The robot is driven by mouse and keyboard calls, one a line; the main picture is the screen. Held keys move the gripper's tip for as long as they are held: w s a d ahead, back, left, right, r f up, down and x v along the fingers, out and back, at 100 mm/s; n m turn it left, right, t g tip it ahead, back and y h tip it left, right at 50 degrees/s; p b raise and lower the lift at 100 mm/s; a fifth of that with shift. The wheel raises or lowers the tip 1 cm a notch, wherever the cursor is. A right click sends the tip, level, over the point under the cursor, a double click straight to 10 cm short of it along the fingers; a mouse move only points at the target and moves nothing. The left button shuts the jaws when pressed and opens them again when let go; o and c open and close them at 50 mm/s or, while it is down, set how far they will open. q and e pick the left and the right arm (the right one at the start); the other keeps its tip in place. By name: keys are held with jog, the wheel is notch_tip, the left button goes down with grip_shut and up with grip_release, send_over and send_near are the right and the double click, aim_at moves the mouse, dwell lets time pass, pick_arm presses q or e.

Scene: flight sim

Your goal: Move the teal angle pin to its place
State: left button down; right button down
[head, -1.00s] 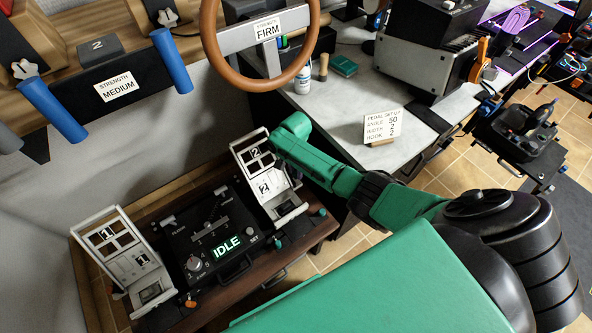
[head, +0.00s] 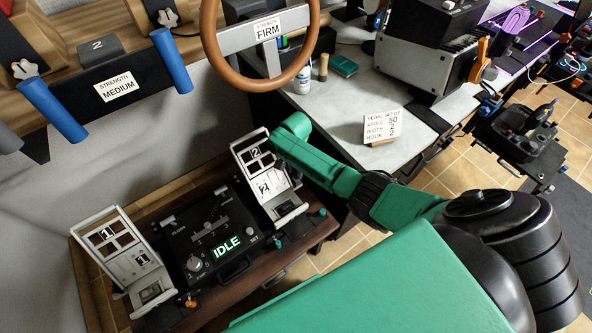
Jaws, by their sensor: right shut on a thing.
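My right arm comes in from the right, and its green wrist (head: 292,132) reaches over the upper right side of the white pedal marked 2 (head: 245,153). The right gripper's fingertips are hidden behind the wrist and beside this pedal. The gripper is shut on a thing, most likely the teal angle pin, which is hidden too. Two small teal pieces stand near pedal 2: a teal piece at its front left (head: 278,244) and another teal piece at its right (head: 322,211). I cannot tell their exact kind. My left gripper is not in view.
A black control box with an IDLE display (head: 227,247) sits between pedal 2 and the white pedal marked 1 (head: 124,246). An orange piece (head: 190,301) is by pedal 1. A setup card (head: 382,126) stands on the grey desk. A brown steering wheel (head: 212,50) hangs above.

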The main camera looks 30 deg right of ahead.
aim_at(296, 173)
notch_tip(296, 173, down, 3)
jog(key=shift+r+b, duration=0.1)
jog(key=shift+b, duration=0.8)
jog(key=shift+s, duration=0.1)
jog(key=c, duration=0.8)
grip_release()
jog(key=shift+c, duration=0.2)
jog(key=shift+o, duration=0.9)
